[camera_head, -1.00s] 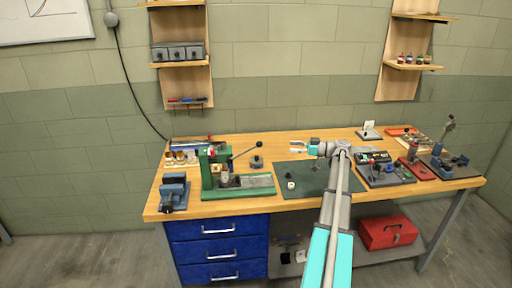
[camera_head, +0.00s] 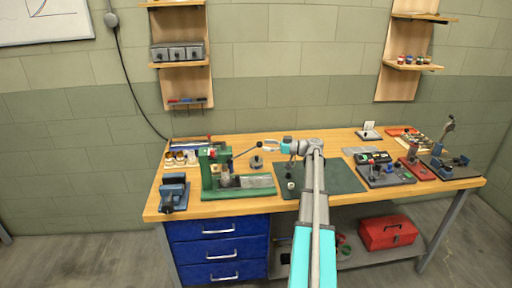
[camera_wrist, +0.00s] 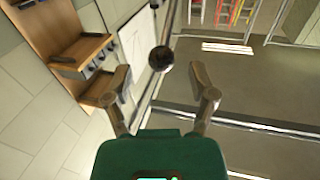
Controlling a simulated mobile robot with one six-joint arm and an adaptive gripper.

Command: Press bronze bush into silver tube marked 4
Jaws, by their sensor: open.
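The green arbor press (camera_head: 208,172) stands on the bench's left half, its lever reaching up and right. The dark round lever knob (camera_wrist: 161,58) shows in the wrist view between and beyond my open fingertips (camera_wrist: 165,85), with nothing gripped. In the head view my gripper (camera_head: 272,147) points left at the lever's end, close to the knob. Small parts sit under the press ram, but I cannot tell bush from tube, and no mark 4 is readable. Small bronze-coloured pieces (camera_head: 180,157) stand in a rack at the back left.
A blue vise (camera_head: 174,193) stands at the front left. A small pale ring-like piece (camera_head: 291,185) lies on the dark mat (camera_head: 340,178). A dark round object (camera_head: 257,162) is right of the press. Tool trays and fixtures (camera_head: 385,173) fill the right side.

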